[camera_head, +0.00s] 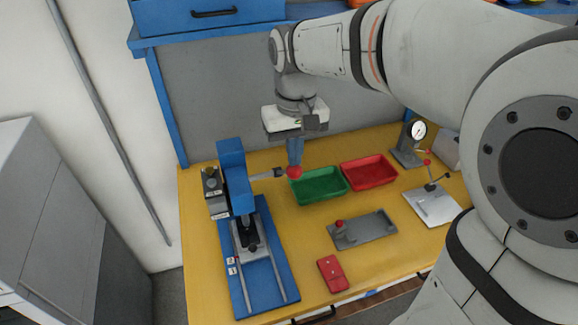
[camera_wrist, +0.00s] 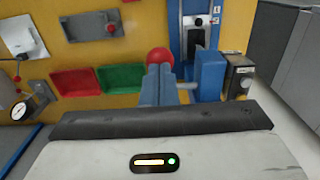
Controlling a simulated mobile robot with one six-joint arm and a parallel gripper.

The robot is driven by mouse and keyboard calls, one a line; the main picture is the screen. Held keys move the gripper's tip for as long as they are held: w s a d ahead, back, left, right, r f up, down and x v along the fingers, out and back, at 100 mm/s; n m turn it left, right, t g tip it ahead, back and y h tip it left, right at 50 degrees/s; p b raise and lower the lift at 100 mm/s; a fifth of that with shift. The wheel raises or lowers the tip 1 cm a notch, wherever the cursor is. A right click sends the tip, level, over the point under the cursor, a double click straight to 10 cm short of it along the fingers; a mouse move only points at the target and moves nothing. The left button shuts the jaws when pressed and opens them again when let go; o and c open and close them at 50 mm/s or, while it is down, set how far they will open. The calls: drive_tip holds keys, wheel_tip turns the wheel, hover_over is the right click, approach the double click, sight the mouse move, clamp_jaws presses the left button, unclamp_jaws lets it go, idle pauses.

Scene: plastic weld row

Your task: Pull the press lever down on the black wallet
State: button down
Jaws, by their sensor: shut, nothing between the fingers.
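The blue press (camera_head: 235,180) stands at the left of the yellow bench, and its lever (camera_head: 264,176) sticks out to the right, ending in a red knob (camera_head: 295,172). My gripper (camera_head: 295,160) points down with its blue fingers together and empty, right at the knob. In the wrist view the fingers (camera_wrist: 158,85) overlap the red knob (camera_wrist: 160,57); I cannot tell whether they touch it. The lever is about level. A dark piece (camera_head: 248,232) shows on the grey plate under the press head; I cannot tell whether it is the black wallet.
A green tray (camera_head: 319,199) and a red tray (camera_head: 369,186) lie right of the lever. A grey plate fixture (camera_head: 362,229), a small red item (camera_head: 332,273), a dial gauge (camera_head: 417,131) and a control box (camera_head: 213,185) stand around.

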sight(297, 172)
drive_tip(key=shift+s+d+f+b, duration=0.1)
drive_tip(key=shift+s+f+b, duration=0.15)
drive_tip(key=shift+f+b, duration=0.3)
drive_tip(key=shift+s+d+f+b, duration=0.1)
drive_tip(key=shift+s+f+b, duration=0.1)
drive_tip(key=shift+f+b, duration=0.35)
drive_tip(key=shift+s+f+b, duration=0.25)
drive_tip(key=shift+f+b, duration=0.1)
drive_tip(key=shift+f, duration=0.4)
drive_tip(key=shift+w, duration=0.1)
drive_tip(key=shift+s+d+f+b, duration=0.2)
drive_tip(key=shift+s+f+b, duration=0.45)
drive_tip(key=shift+f, duration=0.25)
drive_tip(key=shift+s+d+f+b, duration=0.15)
drive_tip(key=shift+s+f+b, duration=0.35)
drive_tip(key=shift+f+b, duration=0.3)
drive_tip(key=shift+f, duration=0.15)
drive_tip(key=shift+s+d+f+b, duration=0.1)
drive_tip(key=shift+s+f+b, duration=0.2)
drive_tip(key=shift+f+b, duration=0.5)
drive_tip(key=shift+s+d+f+b, duration=0.1)
drive_tip(key=shift+s+f+b, duration=0.15)
drive_tip(key=shift+f+b, duration=0.5)
drive_tip(key=shift+f, duration=0.35)
